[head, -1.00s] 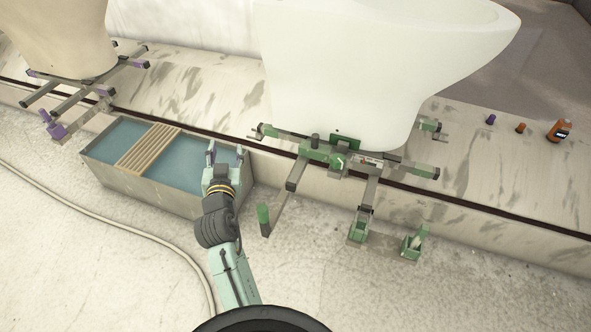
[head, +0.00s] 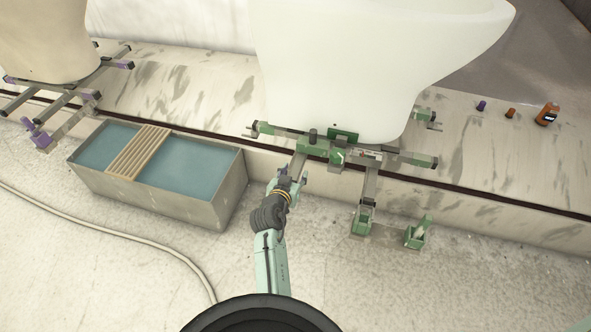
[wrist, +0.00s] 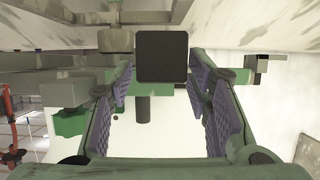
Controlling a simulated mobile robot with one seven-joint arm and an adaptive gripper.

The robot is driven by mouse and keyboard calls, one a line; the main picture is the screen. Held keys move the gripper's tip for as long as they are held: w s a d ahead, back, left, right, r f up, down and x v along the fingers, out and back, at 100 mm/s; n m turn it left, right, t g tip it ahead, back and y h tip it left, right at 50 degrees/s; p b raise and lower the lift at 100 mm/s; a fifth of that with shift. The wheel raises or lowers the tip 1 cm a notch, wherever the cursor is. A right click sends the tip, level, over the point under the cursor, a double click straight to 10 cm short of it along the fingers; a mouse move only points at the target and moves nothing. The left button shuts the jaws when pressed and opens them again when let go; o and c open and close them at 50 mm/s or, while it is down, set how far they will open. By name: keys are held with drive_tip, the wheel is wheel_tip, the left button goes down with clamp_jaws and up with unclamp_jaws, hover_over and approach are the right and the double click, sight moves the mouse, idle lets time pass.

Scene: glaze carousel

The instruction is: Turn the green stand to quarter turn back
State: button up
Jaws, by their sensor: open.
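The green stand (head: 338,154) has several grey bars with green clamps and dark end caps, and carries a large white vessel (head: 340,70). In the wrist view, my gripper (wrist: 160,82) is open, with purple ribbed pads left and right of a dark square end cap (wrist: 162,55). Whether the pads touch it I cannot tell. The green upright handle at the stand's front left is hidden behind my arm in the head view.
A grey trough of blue water (head: 195,168) with a wooden slatted rack (head: 138,152) stands left of my arm. A purple-capped stand (head: 75,95) with a beige vessel is farther left.

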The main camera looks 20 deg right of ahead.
drive_tip(key=shift+x, duration=1.15)
drive_tip(key=shift+c, duration=0.5)
clamp_jaws()
